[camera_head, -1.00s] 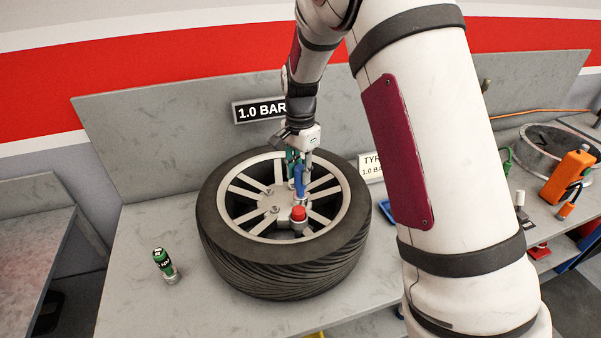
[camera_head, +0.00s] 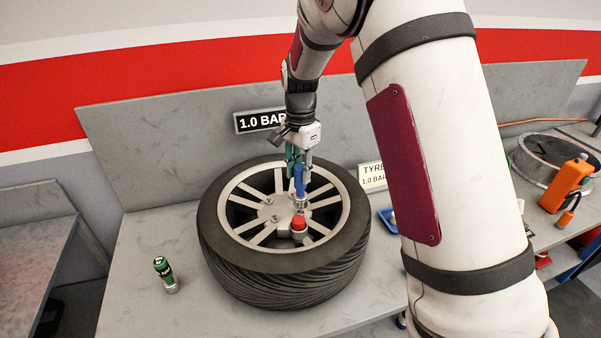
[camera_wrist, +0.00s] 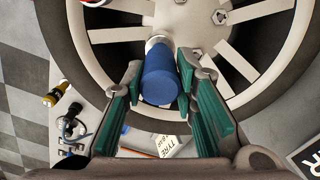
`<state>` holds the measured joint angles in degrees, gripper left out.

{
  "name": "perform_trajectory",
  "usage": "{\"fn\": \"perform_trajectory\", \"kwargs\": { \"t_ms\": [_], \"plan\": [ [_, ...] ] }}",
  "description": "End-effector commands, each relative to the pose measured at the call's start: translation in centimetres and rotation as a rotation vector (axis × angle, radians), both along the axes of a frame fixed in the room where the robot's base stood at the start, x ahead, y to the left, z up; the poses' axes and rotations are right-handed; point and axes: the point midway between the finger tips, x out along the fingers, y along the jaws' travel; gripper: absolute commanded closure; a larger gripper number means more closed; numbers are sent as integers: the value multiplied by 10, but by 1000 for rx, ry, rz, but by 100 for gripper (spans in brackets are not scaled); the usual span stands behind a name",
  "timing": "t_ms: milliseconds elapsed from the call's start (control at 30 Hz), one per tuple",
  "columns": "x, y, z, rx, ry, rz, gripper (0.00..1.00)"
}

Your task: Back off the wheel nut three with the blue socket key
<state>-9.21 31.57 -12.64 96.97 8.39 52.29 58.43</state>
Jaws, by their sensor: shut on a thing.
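My gripper (camera_head: 298,165) is shut on the blue socket key (camera_head: 299,182), which hangs upright, socket down, over the wheel (camera_head: 225,266). In the wrist view the blue key (camera_wrist: 160,82) lies between the green finger pads (camera_wrist: 212,112). The key's lower end is close to the wheel hub, near the red cap (camera_head: 299,223). I cannot tell whether it sits on a nut. Other wheel nuts show on the hub, one clearly in the wrist view (camera_wrist: 220,17). Which nut is number three cannot be read.
An orange tool (camera_head: 566,187) and a metal ring (camera_head: 545,152) are at the right.

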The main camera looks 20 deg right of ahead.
Motion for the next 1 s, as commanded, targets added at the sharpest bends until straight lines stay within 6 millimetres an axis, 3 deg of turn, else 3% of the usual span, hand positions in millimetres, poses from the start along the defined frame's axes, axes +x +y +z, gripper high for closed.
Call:
{"fn": "perform_trajectory", "kwargs": {
  "t_ms": [367,800,1000],
  "plan": [
    [0,0,4,0,-1,0,100],
    [0,0,39,0,-2,0,100],
    [0,0,41,-1,0,0,100]
  ]
}}
